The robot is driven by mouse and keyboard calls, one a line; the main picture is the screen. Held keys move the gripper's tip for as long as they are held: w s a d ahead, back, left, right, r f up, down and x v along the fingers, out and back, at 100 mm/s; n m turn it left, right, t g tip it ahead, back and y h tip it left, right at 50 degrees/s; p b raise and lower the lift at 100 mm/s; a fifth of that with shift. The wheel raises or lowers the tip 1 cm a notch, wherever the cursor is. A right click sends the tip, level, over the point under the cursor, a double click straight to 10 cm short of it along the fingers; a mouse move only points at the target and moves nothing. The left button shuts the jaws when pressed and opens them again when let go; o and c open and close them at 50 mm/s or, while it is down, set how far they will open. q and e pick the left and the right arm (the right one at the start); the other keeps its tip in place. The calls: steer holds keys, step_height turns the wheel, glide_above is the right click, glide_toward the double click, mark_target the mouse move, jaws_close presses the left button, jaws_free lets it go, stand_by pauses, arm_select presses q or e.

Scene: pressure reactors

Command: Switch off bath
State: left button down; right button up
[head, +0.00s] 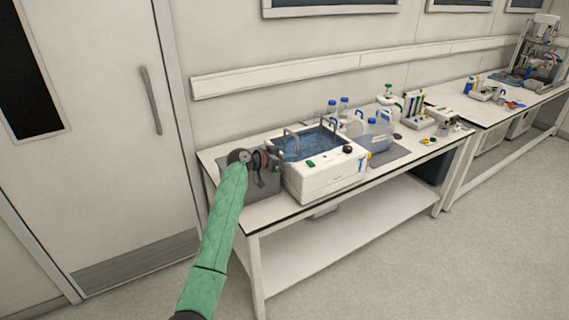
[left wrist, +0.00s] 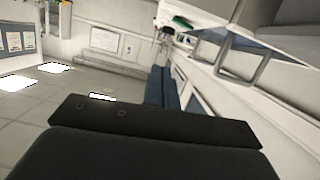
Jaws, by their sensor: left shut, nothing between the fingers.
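The bath (head: 322,186) is a white box with blue water in its open top and grey metal handles. It stands near the left end of the bench. A green switch (head: 311,163) shows on its front panel, with a black knob (head: 347,149) to its right. My left gripper (head: 274,158) is shut and empty, just left of the bath at about the height of its upper edge. Whether it touches the bath I cannot tell. In the left wrist view the dark gripper (left wrist: 155,122) fills the lower part, and a grey handle (left wrist: 240,60) shows upper right. My right gripper is out of view.
The white bench (head: 258,215) has an open lower shelf. Right of the bath stand a clear container with blue liquid (head: 374,136), blue-capped bottles (head: 332,108) and racks. A door (head: 110,120) is at the left. The floor in front is clear.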

arm_select(q)
steer(key=shift+b+v, duration=0.35)
steer(key=shift+v, duration=0.9)
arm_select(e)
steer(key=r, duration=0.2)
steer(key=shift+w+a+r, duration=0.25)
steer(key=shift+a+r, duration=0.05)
arm_select(q)
steer(key=shift+d, duration=0.1)
